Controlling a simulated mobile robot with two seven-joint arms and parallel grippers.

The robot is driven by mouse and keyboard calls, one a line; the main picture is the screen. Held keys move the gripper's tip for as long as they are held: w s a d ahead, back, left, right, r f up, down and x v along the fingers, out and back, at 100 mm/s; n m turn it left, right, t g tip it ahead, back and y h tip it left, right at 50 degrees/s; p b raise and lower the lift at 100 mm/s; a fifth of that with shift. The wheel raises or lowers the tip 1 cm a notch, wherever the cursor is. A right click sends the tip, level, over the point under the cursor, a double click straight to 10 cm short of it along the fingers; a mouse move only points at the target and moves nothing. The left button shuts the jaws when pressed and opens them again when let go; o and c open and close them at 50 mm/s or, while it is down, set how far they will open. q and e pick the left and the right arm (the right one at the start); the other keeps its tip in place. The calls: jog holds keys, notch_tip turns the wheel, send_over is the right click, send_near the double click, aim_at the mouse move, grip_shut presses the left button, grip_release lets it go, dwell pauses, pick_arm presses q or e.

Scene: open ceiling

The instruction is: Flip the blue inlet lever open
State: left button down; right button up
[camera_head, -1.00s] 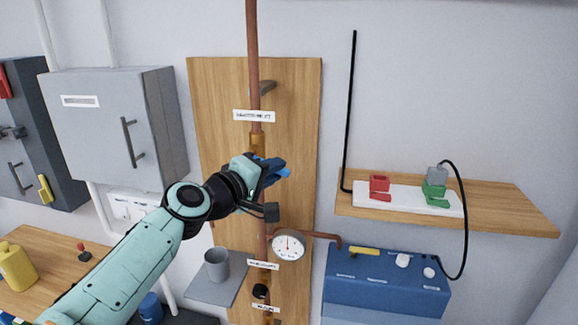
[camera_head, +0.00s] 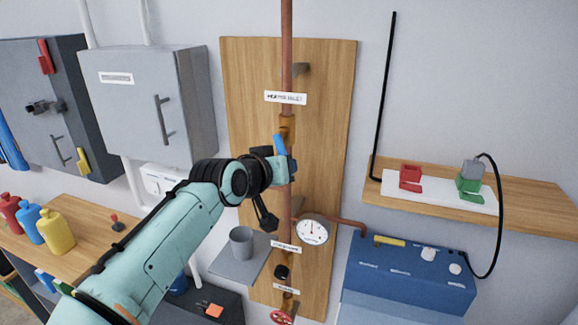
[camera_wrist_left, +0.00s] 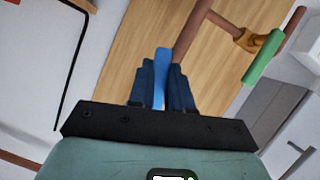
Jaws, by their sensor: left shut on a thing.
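The blue inlet lever (camera_head: 279,145) stands nearly upright along the copper pipe (camera_head: 287,60), just below a brass fitting (camera_head: 286,127). My left gripper (camera_head: 277,156) is at the lever in the head view and hides its lower part and pivot. In the left wrist view, the blue lever (camera_wrist_left: 161,70) sits between the two dark fingers of my left gripper (camera_wrist_left: 164,82), which is shut on it. The lever's tip sticks out past the fingers. My right gripper is not in view.
A pressure gauge (camera_head: 312,232) and a grey cup (camera_head: 241,242) are below my gripper. A green handle (camera_wrist_left: 264,57) on a brass fitting shows in the wrist view. A grey cabinet (camera_head: 150,105) stands left, a wooden shelf (camera_head: 545,205) right.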

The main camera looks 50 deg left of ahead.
pick_arm(q)
jog(key=shift+s+a+f+m+g+y+b, duration=0.1)
jog(key=shift+s+a+m+g+y+b, duration=0.25)
jog(key=shift+a+m+y, duration=0.6)
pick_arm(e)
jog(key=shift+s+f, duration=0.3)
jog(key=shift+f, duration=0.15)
pick_arm(q)
jog(key=shift+s+d+m, duration=0.1)
jog(key=shift+d+m, duration=0.05)
jog(key=shift+m, duration=0.1)
jog(key=c, duration=1)
grip_release()
jog(key=shift+c, duration=0.2)
jog(key=shift+h, duration=0.25)
jog(key=b+v, duration=0.1)
jog(key=v, duration=1.2)
jog(key=shift+d, duration=0.2)
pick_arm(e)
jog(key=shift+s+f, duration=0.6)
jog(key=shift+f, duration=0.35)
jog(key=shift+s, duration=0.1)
